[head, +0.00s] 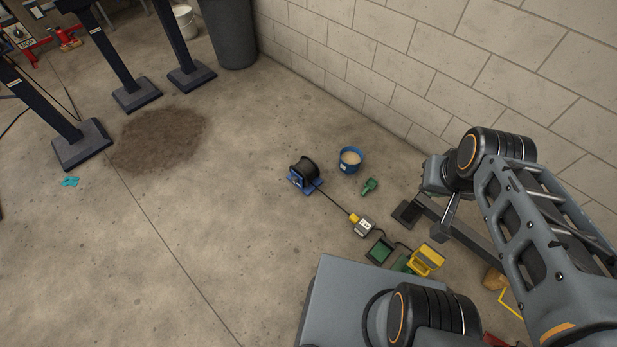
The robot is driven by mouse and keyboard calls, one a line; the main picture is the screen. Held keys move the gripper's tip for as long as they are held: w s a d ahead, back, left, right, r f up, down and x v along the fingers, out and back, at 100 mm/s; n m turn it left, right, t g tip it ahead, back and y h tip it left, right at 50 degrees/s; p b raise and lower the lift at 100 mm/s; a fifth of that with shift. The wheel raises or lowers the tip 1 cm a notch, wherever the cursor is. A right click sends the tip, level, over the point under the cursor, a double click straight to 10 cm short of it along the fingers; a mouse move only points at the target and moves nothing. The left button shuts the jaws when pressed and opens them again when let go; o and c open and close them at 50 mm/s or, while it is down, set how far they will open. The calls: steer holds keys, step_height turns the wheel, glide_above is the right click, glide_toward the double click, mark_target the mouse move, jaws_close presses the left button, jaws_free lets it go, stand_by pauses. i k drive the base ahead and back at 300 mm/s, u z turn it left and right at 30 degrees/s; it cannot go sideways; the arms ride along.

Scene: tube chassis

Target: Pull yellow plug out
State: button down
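A small yellow plug (354,218) is on the floor right of centre. It sits at the end of a dark cable and against a grey socket block (364,228); it appears to be plugged in there. The cable runs up-left to a black cable reel (304,169) on a blue stand. From the block another dark cable runs right toward a yellow work lamp (427,259). My arm reaches in from the lower right, and my gripper (447,217) seems to be right of the plug, well apart from it. Its fingers are too small and partly hidden to judge.
A blue bucket (350,159) and a small green object (370,186) stand near the reel. A green tray (379,250) lies below the block. A block wall (420,60) bounds the right. The floor on the left is mostly clear, with a dark stain (158,138) and dark stand feet.

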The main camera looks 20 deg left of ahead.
mark_target(353, 218)
steer(key=z, duration=0.15)
steer(key=k, duration=0.35)
steer(key=u, duration=1.1)
steer(key=i, duration=1.1)
